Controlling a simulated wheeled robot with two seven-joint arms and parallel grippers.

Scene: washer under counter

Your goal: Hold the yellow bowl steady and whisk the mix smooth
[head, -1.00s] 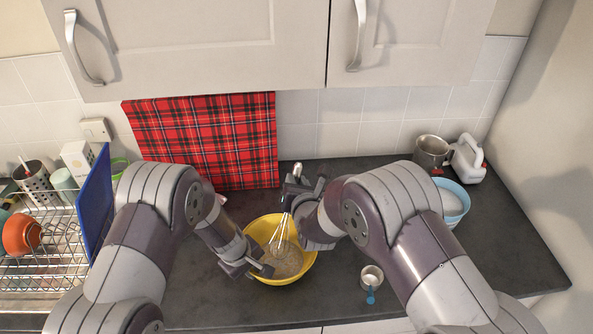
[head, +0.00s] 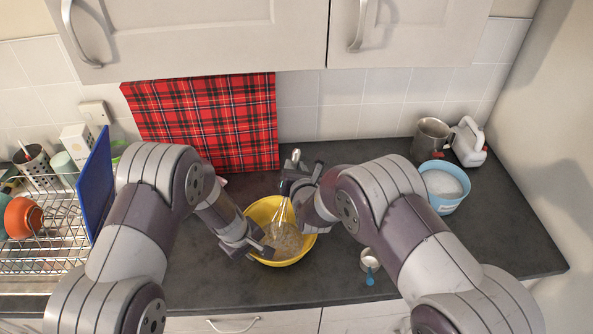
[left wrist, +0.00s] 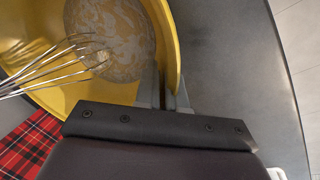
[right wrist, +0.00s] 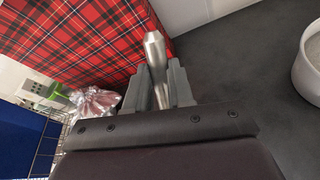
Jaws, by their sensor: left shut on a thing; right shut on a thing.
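The yellow bowl (head: 304,247) stands on the dark counter and holds a pale, streaky mix (left wrist: 112,38) with lumps or swirls showing. My left gripper (head: 262,250) is shut on the bowl's rim at its front left; the left wrist view shows the rim between the fingers (left wrist: 166,92). My right gripper (head: 298,184) is shut on the whisk's metal handle (right wrist: 155,58), above the back of the bowl. The whisk (head: 283,212) is tilted a little, with its wires down in the bowl. Its wires also show over the mix in the left wrist view (left wrist: 45,65).
A small measuring cup (head: 370,260) lies right of the bowl, close to my right arm. A dish rack (head: 45,235) and blue board (head: 96,187) are at left.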

